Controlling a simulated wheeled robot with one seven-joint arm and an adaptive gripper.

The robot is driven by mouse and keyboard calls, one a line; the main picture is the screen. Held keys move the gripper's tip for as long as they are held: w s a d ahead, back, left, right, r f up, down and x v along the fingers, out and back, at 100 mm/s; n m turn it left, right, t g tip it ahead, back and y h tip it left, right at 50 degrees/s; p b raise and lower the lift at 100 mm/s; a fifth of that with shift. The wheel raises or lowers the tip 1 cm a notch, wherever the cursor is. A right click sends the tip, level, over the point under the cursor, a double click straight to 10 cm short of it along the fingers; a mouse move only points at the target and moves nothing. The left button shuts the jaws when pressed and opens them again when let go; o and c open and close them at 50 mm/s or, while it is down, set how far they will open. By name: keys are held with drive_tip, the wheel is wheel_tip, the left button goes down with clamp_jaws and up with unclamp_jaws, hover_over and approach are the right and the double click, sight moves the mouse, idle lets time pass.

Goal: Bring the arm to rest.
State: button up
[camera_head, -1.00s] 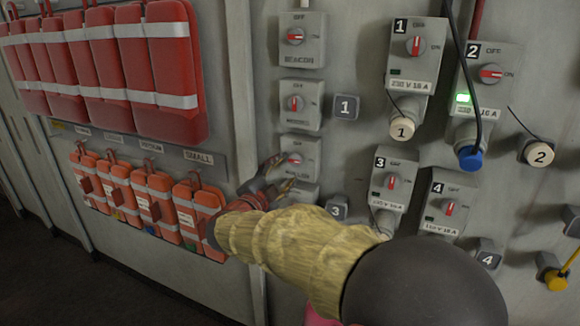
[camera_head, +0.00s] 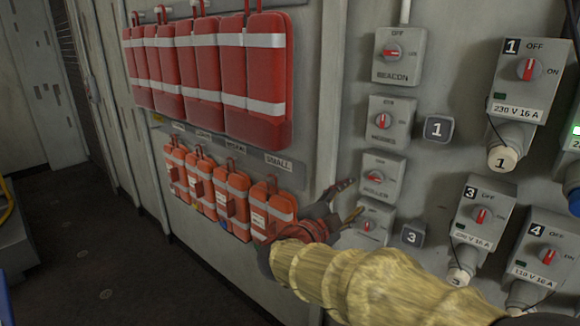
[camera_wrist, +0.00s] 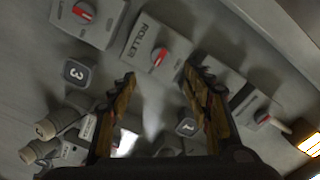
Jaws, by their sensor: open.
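My gripper (camera_head: 353,198) is open and empty, at the left edge of the lower wall switches. The roller switch (camera_head: 382,178), a grey box with a red-handled knob, is just right of its upper fingertip. In the wrist view, the roller switch (camera_wrist: 155,50) shows beyond and between the open fingers (camera_wrist: 159,75), apparently with a gap. Its red handle lies aslant there. My arm, in a yellowish padded sleeve, reaches in from the bottom right and hides part of the lower wall.
Red cases (camera_head: 265,70) hang on the left panel above smaller orange packs (camera_head: 232,195), close to my gripper. The beacon switch (camera_head: 398,55) and numbered socket units (camera_head: 530,70) fill the right wall. Dark floor (camera_head: 90,240) at left is open.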

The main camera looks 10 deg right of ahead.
drive_tip(key=w+a+f+n+t+y, duration=0.1)
drive_tip(key=w+a+f+n+y, duration=0.1)
drive_tip(key=a+f+n+y, duration=0.3)
drive_tip(key=w+a+f+n+t+y, duration=0.1)
drive_tip(key=w+a+n+y, duration=0.1)
drive_tip(key=a+y, duration=0.35)
drive_tip(key=w+a+f+n+t+y, duration=0.1)
drive_tip(key=a+f+n+y, duration=0.2)
drive_tip(key=a, duration=0.4)
drive_tip(key=s+a+f+n+g+y, duration=0.2)
drive_tip(key=s+a+f+n+y, duration=0.1)
drive_tip(key=s+a+n, duration=0.2)
drive_tip(key=s+d+f+n+g, duration=0.1)
drive_tip(key=s+f+n+g, duration=0.15)
drive_tip(key=s, duration=0.65)
drive_tip(key=s+d+f+n+g, duration=0.15)
drive_tip(key=s+n+g, duration=0.25)
drive_tip(key=s, duration=0.6)
drive_tip(key=s+d+r+h, duration=0.2)
drive_tip(key=s+d, duration=0.8)
drive_tip(key=s, duration=0.1)
drive_tip(key=shift+s+d+r, duration=0.15)
drive_tip(key=shift+s, duration=0.15)
